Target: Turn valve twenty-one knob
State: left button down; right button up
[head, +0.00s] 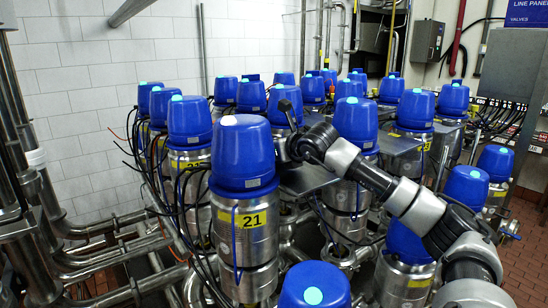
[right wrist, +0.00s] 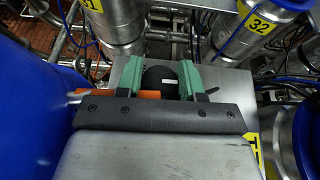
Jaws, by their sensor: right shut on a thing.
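The valve labelled 21 (head: 243,155) stands upright at the front middle of the head view, with a blue cap, a pale light on top and a yellow label on its steel body. My right arm comes in from the right and its dark wrist (head: 314,142) is just right of and behind that cap. Its fingertips cannot be made out there. In the right wrist view the green fingers of my right gripper (right wrist: 148,72) are shut on a round black knob (right wrist: 160,80) over a metal plate (right wrist: 128,72). An orange part shows beside the knob. My left gripper is not in view.
Many similar blue-capped valves crowd around, one close in front (head: 314,286). Steel pipes (head: 95,250) run at the left. Loose cables hang between the valves. In the right wrist view a valve labelled 32 (right wrist: 250,25) stands at the upper right and a blue cap (right wrist: 30,115) is close at the left.

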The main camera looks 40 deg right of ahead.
dwell(0.5)
jog(key=o, duration=0.9)
jog(key=shift+s+b, duration=0.3)
jog(key=shift+b, duration=0.1)
jog(key=b+v, duration=0.4)
jog(key=v, duration=0.5)
jog(key=shift+a, duration=0.1)
jog(key=shift+s+a+r+b, duration=0.1)
jog(key=shift+s+r+b, duration=0.3)
jog(key=shift+s, duration=0.1)
